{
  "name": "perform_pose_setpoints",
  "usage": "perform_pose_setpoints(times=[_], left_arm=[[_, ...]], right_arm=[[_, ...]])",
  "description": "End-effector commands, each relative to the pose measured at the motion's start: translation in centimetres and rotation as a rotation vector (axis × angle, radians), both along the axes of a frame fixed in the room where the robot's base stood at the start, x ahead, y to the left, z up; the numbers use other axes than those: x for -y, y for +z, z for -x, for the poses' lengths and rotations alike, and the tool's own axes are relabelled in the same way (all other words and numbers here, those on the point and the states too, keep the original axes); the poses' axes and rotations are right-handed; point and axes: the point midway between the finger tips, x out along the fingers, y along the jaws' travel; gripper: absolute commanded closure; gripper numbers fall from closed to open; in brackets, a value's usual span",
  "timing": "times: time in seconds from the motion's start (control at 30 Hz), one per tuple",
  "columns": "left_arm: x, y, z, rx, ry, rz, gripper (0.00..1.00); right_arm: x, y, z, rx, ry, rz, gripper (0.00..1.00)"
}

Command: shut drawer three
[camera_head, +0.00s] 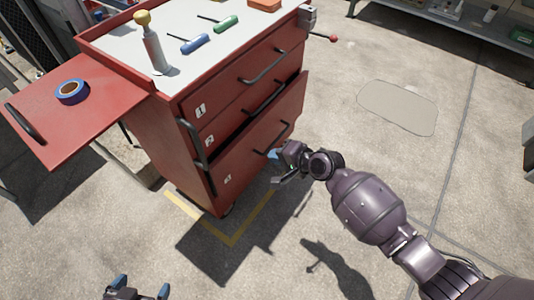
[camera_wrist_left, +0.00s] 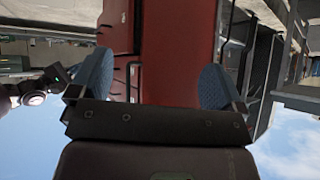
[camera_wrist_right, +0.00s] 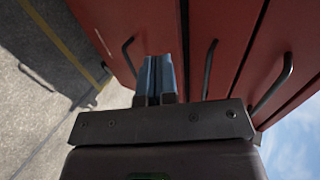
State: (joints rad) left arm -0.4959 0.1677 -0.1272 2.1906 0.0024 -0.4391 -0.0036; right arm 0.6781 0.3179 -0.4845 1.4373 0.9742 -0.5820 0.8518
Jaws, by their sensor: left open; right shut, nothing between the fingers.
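The red tool cabinet (camera_head: 150,130) has drawers labelled 1, 2 and 3. Drawer three (camera_head: 250,160) is the lowest one. Its front stands out from the cabinet, with a dark gap above its top edge, so it is partly open. My right gripper (camera_head: 276,166) is shut and empty, close in front of drawer three's face; I cannot tell whether it touches. In the right wrist view its closed fingers (camera_wrist_right: 158,80) point at the red fronts and black handles. My left gripper (camera_head: 138,290) is open and empty at the bottom left, away from the cabinet.
The cabinet top holds a yellow-capped bottle (camera_head: 153,45), a blue-handled screwdriver (camera_head: 195,44) and a green-handled one (camera_head: 226,24). A red side shelf (camera_head: 65,115) carries a blue tape roll (camera_head: 71,92). A red-knobbed vise (camera_head: 308,18) sits at the corner. Floor to the right is clear.

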Motion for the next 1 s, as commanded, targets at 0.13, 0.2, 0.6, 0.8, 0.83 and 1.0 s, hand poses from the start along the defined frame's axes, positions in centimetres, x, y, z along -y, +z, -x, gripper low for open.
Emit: perform_pose_setpoints(times=[0.13, 0.2, 0.6, 0.8, 0.83, 1.0], left_arm=[[0.0, 0.1, -0.1, 0.002, 0.004, 0.005, 0.28], [0.1, 0.0, 0.0, 0.001, 0.005, 0.005, 0.38], [0.2, 0.0, 0.0, 0.003, 0.004, 0.007, 1.00], [0.2, 0.1, -0.1, 0.004, 0.004, 0.007, 1.00], [0.2, 0.1, -0.1, 0.004, 0.004, 0.007, 1.00], [0.2, 0.2, -0.1, 0.007, 0.004, 0.007, 1.00]], right_arm=[[0.6, 0.0, 0.8, 0.017, 0.003, 0.011, 1.00], [1.1, -0.3, 1.7, 0.051, 0.007, 0.035, 1.00], [9.4, -0.7, 11.5, 0.495, 0.029, 0.474, 1.00], [15.3, 1.2, 16.7, 0.675, 0.055, 0.810, 1.00], [16.2, 1.5, 17.4, 0.696, 0.062, 0.862, 1.00], [20.8, 3.9, 21.6, 0.782, 0.119, 1.158, 1.00]])
